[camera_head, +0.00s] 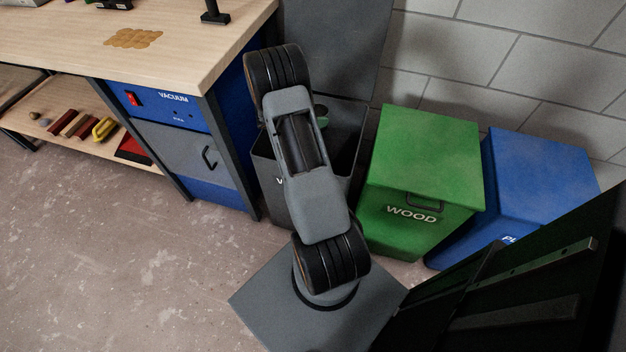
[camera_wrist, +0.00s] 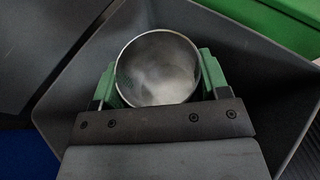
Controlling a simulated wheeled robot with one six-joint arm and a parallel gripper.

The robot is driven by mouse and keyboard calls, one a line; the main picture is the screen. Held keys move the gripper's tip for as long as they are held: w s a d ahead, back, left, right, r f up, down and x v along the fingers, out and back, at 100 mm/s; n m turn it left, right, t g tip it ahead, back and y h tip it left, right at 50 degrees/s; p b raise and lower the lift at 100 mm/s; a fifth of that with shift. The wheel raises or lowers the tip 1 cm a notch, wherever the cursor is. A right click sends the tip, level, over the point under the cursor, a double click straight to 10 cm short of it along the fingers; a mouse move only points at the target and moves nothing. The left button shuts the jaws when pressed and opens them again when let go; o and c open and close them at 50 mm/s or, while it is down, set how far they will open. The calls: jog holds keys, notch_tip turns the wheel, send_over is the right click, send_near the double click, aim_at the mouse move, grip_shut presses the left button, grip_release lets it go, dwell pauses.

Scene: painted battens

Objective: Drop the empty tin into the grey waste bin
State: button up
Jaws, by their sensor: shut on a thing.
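The empty tin (camera_wrist: 157,72) is round and metallic, and its open mouth faces the wrist camera. The green fingers of my gripper (camera_wrist: 160,78) are shut on it from both sides. Tin and gripper are over the open mouth of the grey waste bin (camera_wrist: 62,118), with bin walls around them; how deep the tin sits is hard to tell. In the head view the grey bin (camera_head: 270,195) stands beside the workbench, partly hidden by my arm, which also covers most of the gripper and tin.
The bin's raised lid (camera_head: 335,45) leans back near the wall. A green WOOD bin (camera_head: 415,160) stands close on its right, then a blue bin (camera_head: 540,180). The workbench (camera_head: 180,50) with a blue vacuum unit (camera_head: 160,105) is on the left. The floor at left is clear.

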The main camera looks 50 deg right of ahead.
jog(key=shift+f+b, duration=1.1)
jog(key=shift+f, duration=0.85)
jog(key=o, duration=1)
jog(key=p+v, duration=0.1)
jog(key=v, duration=1.3)
jog(key=shift+p, duration=0.35)
jog(key=shift+f, duration=0.1)
